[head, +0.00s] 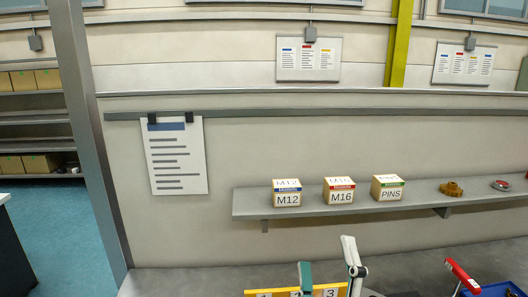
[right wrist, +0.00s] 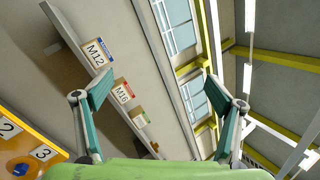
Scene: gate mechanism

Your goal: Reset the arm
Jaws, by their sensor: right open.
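My right gripper (head: 327,262) stands at the bottom centre of the head view with its fingers pointing up. In the right wrist view its two teal fingers (right wrist: 157,92) are wide apart with nothing between them. A yellow numbered panel (head: 262,294) shows at the bottom edge of the head view, partly behind the gripper. In the right wrist view the yellow panel (right wrist: 42,138) shows numbers 2 and 3, with a blue part (right wrist: 20,169) below them. My left gripper is not in view.
A wall shelf (head: 330,207) holds boxes marked M12 (head: 287,193), M16 (head: 339,191) and PINS (head: 387,188), plus a brass-coloured part (head: 451,189). A blue bin (head: 497,290) and a red-handled item (head: 462,276) are at lower right. The grey bench (head: 200,282) is clear at left.

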